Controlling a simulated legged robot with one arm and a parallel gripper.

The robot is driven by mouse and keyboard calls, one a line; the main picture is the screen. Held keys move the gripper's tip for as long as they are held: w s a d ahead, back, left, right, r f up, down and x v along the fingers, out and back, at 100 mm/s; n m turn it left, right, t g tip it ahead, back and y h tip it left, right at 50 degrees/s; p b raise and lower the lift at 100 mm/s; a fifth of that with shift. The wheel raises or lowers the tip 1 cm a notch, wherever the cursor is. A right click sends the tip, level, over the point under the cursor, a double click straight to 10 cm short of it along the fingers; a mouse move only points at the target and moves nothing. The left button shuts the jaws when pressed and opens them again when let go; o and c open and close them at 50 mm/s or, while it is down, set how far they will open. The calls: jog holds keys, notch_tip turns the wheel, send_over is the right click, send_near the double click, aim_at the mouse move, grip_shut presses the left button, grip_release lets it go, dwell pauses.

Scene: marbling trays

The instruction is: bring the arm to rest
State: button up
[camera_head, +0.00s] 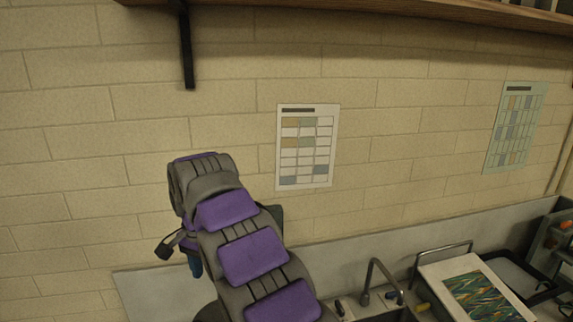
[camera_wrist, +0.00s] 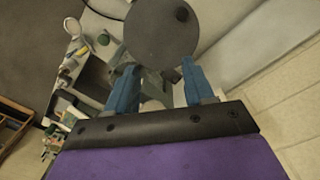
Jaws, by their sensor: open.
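My arm, in purple and grey, rises in front of the brick wall (camera_head: 90,160) in the head view. My gripper shows there only as a bit of blue (camera_head: 195,266) below the wrist, partly hidden by the arm. In the wrist view my gripper (camera_wrist: 159,66) has two blue fingers spread apart. I see nothing held between them. A dark round disc (camera_wrist: 160,30) shows beyond the fingertips; I cannot tell what it belongs to or how far off it is.
In the head view, a sink tap (camera_head: 371,280) and a tray with a marbled sheet (camera_head: 482,300) are at the lower right. A wooden shelf (camera_head: 400,20) with a bracket (camera_head: 187,50) is above. Two charts (camera_head: 306,147) (camera_head: 514,127) hang on the wall. Small items crowd the wrist view's left.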

jog(key=s+d+f+b, duration=0.2)
jog(key=s+d+b, duration=0.15)
jog(key=d, duration=0.45)
jog(key=s+d+f+n+b, duration=0.1)
jog(key=s+d+f+b, duration=0.2)
jog(key=d, duration=0.4)
jog(key=s+d+f+b, duration=0.2)
jog(key=s+d, duration=0.2)
jog(key=d, duration=0.4)
jog(key=s+d+f+n+g+b, duration=0.1)
jog(key=s+d+f+b, duration=0.3)
jog(key=s+f, duration=0.5)
jog(key=s+d+f+n+b, duration=0.2)
jog(key=s+d+f+b, duration=0.3)
jog(key=s, duration=1.1)
notch_tip(320, 180, down, 5)
jog(key=d, duration=0.2)
jog(key=shift+s+d+g+b, duration=0.25)
jog(key=shift+d+g+b, duration=0.05)
jog(key=shift+g, duration=0.1)
